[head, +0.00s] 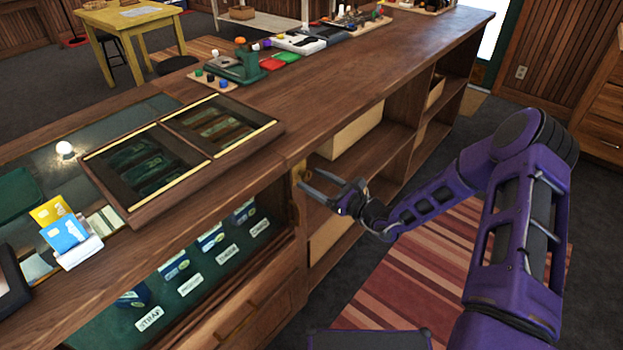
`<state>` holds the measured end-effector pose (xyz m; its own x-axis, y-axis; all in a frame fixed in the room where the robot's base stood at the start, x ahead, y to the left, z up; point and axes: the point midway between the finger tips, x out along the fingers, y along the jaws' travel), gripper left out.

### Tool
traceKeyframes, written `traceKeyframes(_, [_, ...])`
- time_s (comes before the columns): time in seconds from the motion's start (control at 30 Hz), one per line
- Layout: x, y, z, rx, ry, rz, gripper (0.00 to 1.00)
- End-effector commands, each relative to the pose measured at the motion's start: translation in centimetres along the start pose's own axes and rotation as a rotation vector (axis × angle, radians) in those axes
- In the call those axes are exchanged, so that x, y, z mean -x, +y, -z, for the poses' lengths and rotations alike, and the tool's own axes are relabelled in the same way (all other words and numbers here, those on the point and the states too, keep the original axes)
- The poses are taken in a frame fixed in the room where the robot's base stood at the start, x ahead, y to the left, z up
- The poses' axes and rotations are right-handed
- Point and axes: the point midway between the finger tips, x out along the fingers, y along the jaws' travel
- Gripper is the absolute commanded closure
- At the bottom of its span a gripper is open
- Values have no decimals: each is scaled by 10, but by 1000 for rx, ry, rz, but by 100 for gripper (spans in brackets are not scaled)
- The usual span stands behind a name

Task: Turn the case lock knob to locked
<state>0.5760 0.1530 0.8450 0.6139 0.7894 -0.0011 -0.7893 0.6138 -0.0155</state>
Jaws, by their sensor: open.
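A small brass-coloured lock knob (299,171) sits on the wooden post at the right end of the display case (235,272), just under the counter top. Its turned position is too small to tell. My gripper (309,179) is open, with its two fingers pointing left toward the post. The fingertips are close to the knob, and one partly overlaps that area in the picture. I cannot tell whether they touch the knob or whether it lies between them.
The wooden counter (330,80) overhangs the post and the open shelves (375,165). A glass-topped tray (180,155) and a card holder (78,248) stand on it. A striped rug (410,270) lies on the floor below my arm.

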Motion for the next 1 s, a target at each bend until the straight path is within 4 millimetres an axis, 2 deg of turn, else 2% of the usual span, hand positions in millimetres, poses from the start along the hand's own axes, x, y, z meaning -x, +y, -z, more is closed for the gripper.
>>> traceKeyframes(0.4, [99,-1,0,-1,2,5,29])
traceKeyframes(0.6, [138,-1,0,-1,0,5,29])
traceKeyframes(0.8, [158,0,0,0,0,2,29])
traceKeyframes(1.0, [162,0,0,0,-1,2,29])
